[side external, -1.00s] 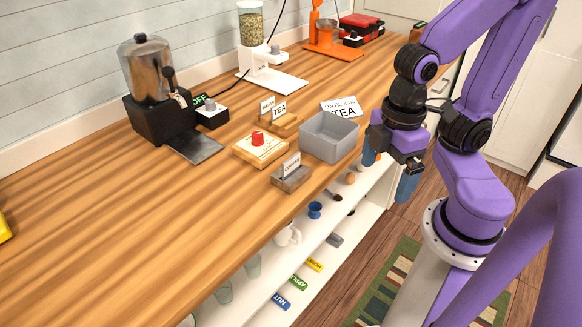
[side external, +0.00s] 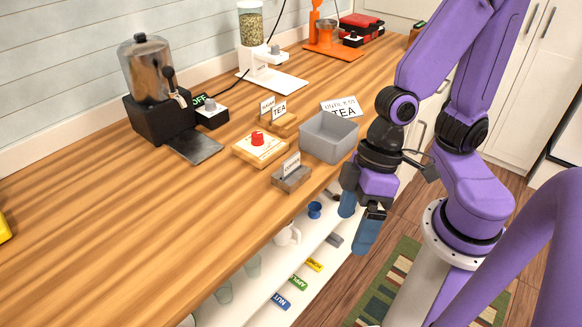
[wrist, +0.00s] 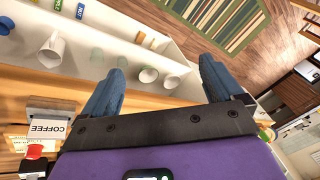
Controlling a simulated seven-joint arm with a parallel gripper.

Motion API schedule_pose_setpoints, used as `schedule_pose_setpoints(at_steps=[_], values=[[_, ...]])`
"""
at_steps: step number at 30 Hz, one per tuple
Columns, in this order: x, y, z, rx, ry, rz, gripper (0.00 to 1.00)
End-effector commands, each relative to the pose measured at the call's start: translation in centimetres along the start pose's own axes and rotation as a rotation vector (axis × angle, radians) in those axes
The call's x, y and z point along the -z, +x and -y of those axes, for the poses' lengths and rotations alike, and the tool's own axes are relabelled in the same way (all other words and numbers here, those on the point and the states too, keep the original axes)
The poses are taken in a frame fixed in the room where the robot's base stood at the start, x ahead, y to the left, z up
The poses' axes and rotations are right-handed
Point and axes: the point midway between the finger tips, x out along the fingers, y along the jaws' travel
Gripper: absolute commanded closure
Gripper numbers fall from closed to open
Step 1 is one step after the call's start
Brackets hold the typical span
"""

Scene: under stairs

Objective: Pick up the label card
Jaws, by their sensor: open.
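A white label card reading COFFEE (side external: 291,165) stands in a grey holder (side external: 291,180) near the counter's front edge. The card also shows at the lower left in the wrist view (wrist: 47,128). Another card reading TEA (side external: 279,111) and a smaller card beside it (side external: 267,104) stand on a wooden holder (side external: 283,128) farther back. A larger white sign with TEA on it (side external: 342,108) is behind the grey bin. My gripper (side external: 358,222) is open and empty, fingers pointing down in front of the counter edge, right of the COFFEE card and apart from it.
A grey bin (side external: 329,143) and a wooden box with a red button (side external: 258,139) flank the cards. A metal dispenser (side external: 146,70) stands behind left. Below the counter, a shelf holds cups and coloured tags (side external: 298,282).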

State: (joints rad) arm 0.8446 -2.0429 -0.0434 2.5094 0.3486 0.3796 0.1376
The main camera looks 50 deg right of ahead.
Motion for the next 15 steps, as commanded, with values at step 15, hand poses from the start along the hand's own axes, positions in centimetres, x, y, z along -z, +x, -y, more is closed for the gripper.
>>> schedule_pose_setpoints(at_steps=[15], values=[[7.2, 8.0, -4.0, -0.132, 0.634, -0.538, 0.06]])
